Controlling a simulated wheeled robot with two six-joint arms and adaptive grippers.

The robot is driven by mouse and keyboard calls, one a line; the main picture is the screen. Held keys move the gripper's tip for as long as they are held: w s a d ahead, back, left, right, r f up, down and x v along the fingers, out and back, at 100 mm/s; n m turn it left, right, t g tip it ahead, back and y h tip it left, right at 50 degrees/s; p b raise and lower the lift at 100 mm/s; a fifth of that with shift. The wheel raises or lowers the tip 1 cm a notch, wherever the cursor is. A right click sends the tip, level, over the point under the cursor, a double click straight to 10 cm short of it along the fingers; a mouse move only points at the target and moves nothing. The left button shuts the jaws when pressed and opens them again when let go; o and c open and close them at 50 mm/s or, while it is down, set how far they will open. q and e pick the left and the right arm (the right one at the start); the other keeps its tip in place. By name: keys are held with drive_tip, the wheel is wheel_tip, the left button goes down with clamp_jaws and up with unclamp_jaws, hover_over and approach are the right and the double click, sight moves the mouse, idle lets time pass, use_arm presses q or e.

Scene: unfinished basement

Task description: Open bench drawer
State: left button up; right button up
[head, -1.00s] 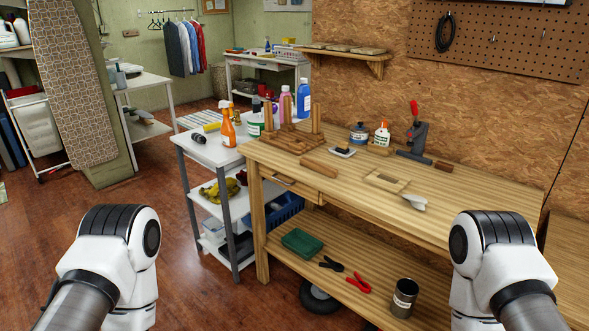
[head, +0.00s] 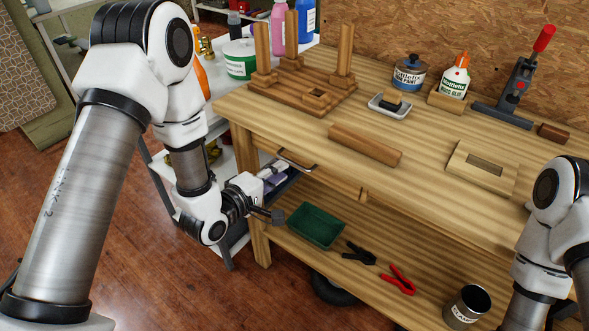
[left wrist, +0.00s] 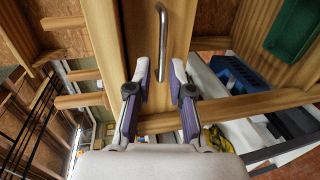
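The wooden bench (head: 430,125) fills the middle and right of the head view. Its drawer front (head: 335,180) sits under the tabletop near the left end and looks closed. A dark metal bar handle (head: 297,160) is on it. My left gripper (head: 275,214) is in front of and below the handle, apart from it.
A wood block (head: 365,145), a peg stand (head: 305,88), a soap dish (head: 390,105) and glue bottle (head: 455,77) stand on the bench. The lower shelf holds a green tray (head: 316,226), clamps (head: 400,282) and a can (head: 468,305). A white cart adjoins the left end.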

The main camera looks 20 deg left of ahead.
sight(292, 162)
use_arm(q)
drive_tip(key=x, duration=0.6)
drive_tip(key=shift+w+a+f, duration=0.1)
drive_tip(key=shift+a+f, duration=0.05)
drive_tip(key=shift+a, duration=0.1)
drive_tip(key=shift+w+d, duration=0.1)
drive_tip(key=shift+w, duration=0.05)
clamp_jaws()
use_arm(e)
drive_tip(key=shift+a+r, duration=0.1)
drive_tip(key=shift+a, duration=0.2)
